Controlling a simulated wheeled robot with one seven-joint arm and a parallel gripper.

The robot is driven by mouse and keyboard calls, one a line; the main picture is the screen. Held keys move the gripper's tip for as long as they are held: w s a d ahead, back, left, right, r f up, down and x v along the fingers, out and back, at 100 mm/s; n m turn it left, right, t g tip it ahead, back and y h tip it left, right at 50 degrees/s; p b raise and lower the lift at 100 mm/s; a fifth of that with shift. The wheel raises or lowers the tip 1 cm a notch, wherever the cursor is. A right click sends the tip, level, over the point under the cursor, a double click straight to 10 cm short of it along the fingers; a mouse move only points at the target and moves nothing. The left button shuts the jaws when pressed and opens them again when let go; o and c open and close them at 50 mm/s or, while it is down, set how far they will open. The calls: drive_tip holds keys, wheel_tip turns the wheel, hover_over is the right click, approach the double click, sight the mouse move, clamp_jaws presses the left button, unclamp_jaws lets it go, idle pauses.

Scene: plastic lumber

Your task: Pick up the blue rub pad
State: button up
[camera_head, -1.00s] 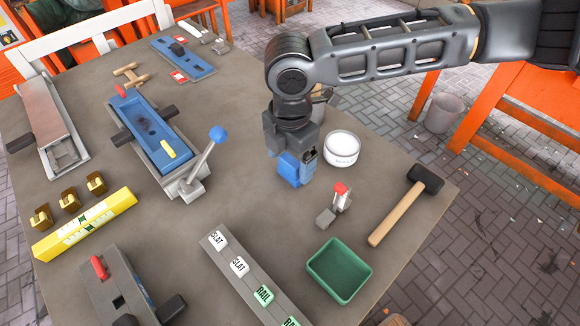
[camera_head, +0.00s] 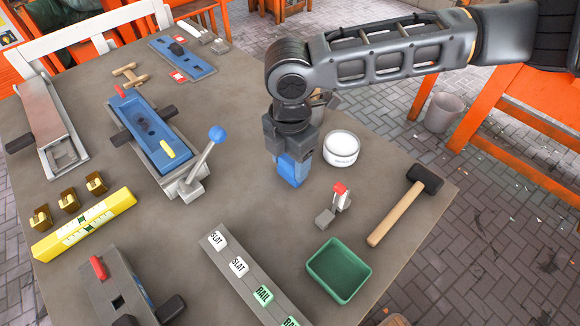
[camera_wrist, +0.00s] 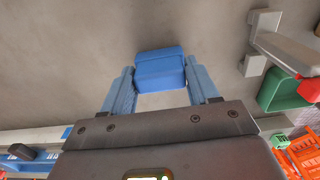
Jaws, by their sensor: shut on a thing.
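The blue rub pad (camera_wrist: 160,66) is a small blue block between the tips of my gripper's two blue-grey fingers in the wrist view. My gripper (camera_head: 291,172) points down over the middle of the table in the head view and is shut on the pad. In the head view, the fingers and pad merge into one blue shape, so the pad's own edges are hard to tell there. I cannot tell whether the pad touches the tabletop.
A white round tub (camera_head: 341,151) stands close right of my gripper. A small red-topped grey piece (camera_head: 333,208), a green tray (camera_head: 339,271) and a mallet (camera_head: 404,205) lie toward the front right. A blue-handled lever fixture (camera_head: 160,140) stands left. Bare tabletop lies between.

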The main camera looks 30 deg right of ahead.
drive_tip(key=shift+r, duration=0.45)
drive_tip(key=r, duration=0.3)
drive_tip(key=shift+s+d+r, duration=0.2)
drive_tip(key=shift+d+r, duration=0.15)
drive_tip(key=s+d+r, duration=0.6)
drive_tip(key=s+d, duration=0.1)
drive_tip(key=d, duration=0.1)
drive_tip(key=shift+s+r+b, duration=0.2)
drive_tip(key=shift+r+b, duration=0.05)
drive_tip(key=shift+b, duration=0.1)
